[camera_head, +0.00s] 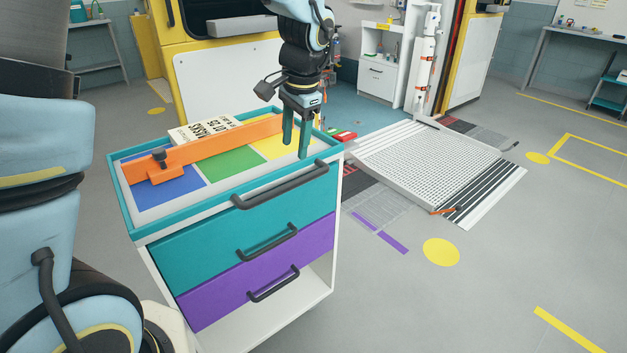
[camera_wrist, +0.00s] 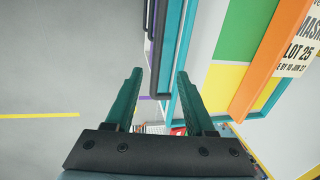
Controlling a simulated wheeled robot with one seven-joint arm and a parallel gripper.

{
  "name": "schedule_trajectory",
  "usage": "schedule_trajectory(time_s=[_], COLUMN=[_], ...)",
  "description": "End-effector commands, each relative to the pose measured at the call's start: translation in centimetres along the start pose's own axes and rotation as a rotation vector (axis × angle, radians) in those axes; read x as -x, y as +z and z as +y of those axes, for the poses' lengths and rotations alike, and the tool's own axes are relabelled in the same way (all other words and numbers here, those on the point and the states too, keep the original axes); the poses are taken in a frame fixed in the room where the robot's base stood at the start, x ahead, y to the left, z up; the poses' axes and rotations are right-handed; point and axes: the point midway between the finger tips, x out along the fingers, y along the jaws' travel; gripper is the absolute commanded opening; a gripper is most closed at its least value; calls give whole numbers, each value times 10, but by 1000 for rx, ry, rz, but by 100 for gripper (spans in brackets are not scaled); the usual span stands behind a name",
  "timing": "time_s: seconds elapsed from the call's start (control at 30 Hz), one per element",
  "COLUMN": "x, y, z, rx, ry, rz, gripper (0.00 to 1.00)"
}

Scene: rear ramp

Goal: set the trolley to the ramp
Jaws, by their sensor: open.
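The trolley (camera_head: 240,231) stands in front of me, with a teal-rimmed top, a teal drawer, a purple drawer and an open lower shelf. Its upper black handle (camera_head: 280,187) runs along the top front edge. The ramp (camera_head: 430,160), a grey perforated plate with a striped edge, lies low on the floor to the right, apart from the trolley. My gripper (camera_head: 295,150) points down with teal fingers, over the handle's right end. In the wrist view the open fingers (camera_wrist: 158,72) have handle bars between or below them; contact cannot be told.
On the trolley top lie an orange bar (camera_head: 215,143), coloured panels and a labelled box (camera_head: 205,128). A yellow vehicle (camera_head: 180,25) stands behind. A white column (camera_head: 426,60) rises beyond the ramp. Grey floor right of the trolley is mostly clear, with a yellow disc (camera_head: 441,252).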

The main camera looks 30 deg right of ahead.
Motion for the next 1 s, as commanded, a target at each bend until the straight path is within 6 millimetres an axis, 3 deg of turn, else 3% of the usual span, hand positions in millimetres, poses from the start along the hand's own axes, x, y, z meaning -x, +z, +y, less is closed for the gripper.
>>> schedule_trajectory(time_s=[0.17, 0.5, 0.7, 1.0], x=[-11, -72, -98, -108], y=[-4, -3, -4, -4], z=[3, 3, 3, 2], rx=[-20, -16, -16, -15], ry=[-2, -1, -1, -2], rz=[-3, -5, -2, 0], gripper=[55, 55, 55, 55])
